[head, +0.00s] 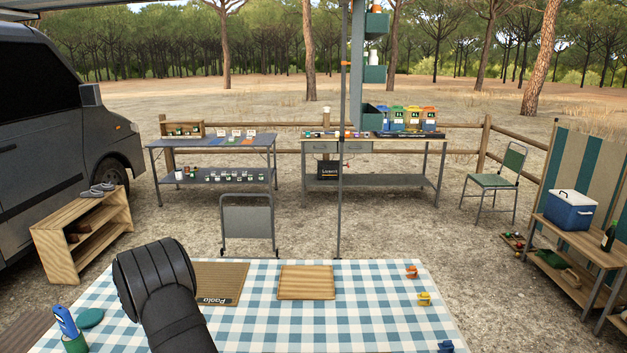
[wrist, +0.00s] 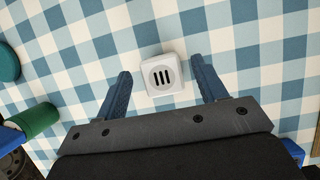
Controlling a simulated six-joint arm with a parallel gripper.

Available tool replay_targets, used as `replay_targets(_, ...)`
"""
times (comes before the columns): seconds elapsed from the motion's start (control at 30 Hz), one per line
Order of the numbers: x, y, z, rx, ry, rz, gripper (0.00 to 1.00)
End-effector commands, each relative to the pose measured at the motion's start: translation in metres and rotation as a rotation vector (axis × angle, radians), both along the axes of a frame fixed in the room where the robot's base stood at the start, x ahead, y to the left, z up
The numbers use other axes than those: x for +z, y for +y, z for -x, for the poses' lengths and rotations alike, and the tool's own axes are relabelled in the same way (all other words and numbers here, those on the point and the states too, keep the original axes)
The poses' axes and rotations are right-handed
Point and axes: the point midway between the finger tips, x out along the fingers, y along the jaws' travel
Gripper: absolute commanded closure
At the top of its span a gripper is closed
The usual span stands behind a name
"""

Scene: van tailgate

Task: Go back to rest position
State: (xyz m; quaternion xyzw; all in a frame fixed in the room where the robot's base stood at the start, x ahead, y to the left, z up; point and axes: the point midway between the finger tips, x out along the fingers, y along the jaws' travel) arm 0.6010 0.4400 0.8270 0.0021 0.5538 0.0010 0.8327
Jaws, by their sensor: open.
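My gripper (wrist: 160,67) is open, with its two blue fingers spread and pointing down at the checked tablecloth. A small white block (wrist: 162,74) with a round grey face and three dark slots stands on the cloth between and slightly beyond the fingertips. Neither finger seems to touch it, and nothing is held. In the head view my black arm reaches over the left part of the table (head: 370,320); its bulk hides the fingers and the white block there.
A brown mat (head: 222,278) lies beside my arm, with a wooden board (head: 307,283) to its right. A green cup (head: 75,344) with a blue item (head: 64,320) and a teal disc (head: 90,318) are at left. Small orange (head: 412,271) and yellow (head: 424,298) items sit at right.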

Motion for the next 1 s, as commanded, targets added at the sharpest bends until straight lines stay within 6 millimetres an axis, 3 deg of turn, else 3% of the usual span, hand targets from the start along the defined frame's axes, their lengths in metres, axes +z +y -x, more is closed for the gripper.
replay_targets(0.2,0.014,-0.001,0.001,0.001,0.002,0.003,0.35)
replay_targets(0.57,0.014,-0.001,0.001,0.001,0.004,0.004,0.35)
replay_targets(0.67,0.009,-0.001,0.001,0.0,0.004,0.004,0.35)
replay_targets(0.87,-0.02,-0.001,0.002,0.0,0.007,0.004,0.35)
replay_targets(1.0,0.009,0.0,0.013,0.002,0.001,0.0,0.35)
